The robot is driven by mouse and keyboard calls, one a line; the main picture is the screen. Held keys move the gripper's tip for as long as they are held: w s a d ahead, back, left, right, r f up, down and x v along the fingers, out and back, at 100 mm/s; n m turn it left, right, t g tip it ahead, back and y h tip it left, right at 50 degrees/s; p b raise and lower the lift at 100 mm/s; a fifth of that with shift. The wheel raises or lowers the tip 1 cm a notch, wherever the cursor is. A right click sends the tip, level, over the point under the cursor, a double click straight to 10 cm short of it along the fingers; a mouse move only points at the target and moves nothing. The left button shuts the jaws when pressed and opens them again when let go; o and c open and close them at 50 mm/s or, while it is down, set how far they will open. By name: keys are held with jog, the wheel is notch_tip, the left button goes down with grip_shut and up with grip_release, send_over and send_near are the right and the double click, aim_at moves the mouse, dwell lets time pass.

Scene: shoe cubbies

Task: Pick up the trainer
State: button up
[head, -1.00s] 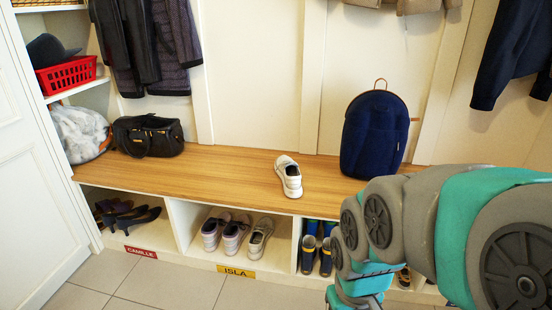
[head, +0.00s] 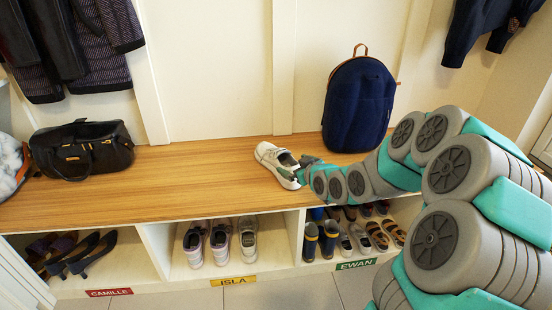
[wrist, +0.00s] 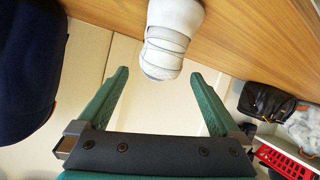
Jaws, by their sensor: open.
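The white trainer (head: 268,154) lies on the wooden bench top (head: 180,168), left of the navy backpack (head: 358,103). My gripper (head: 298,170) is at the trainer's near right end in the head view, and my arm partly covers that end. The trainer (wrist: 172,30) reaches up out of the picture there. Gaps show between the trainer and both fingers, so it is not gripped.
A black bag (head: 82,148) stands on the bench at left. Below, cubbies hold several shoes, including pale trainers (head: 220,242) over the ISLA label (head: 233,281) and dark boots (head: 320,240) to their right. Coats hang above. The bench between bag and trainer is clear.

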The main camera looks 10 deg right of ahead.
aim_at(283, 158)
jog(key=shift+x, duration=1.9)
jog(key=shift+p+x, duration=0.35)
jog(key=shift+x, duration=1.8)
jog(key=shift+a, duration=0.15)
jog(key=c, duration=1.5)
jog(key=shift+r, duration=0.2)
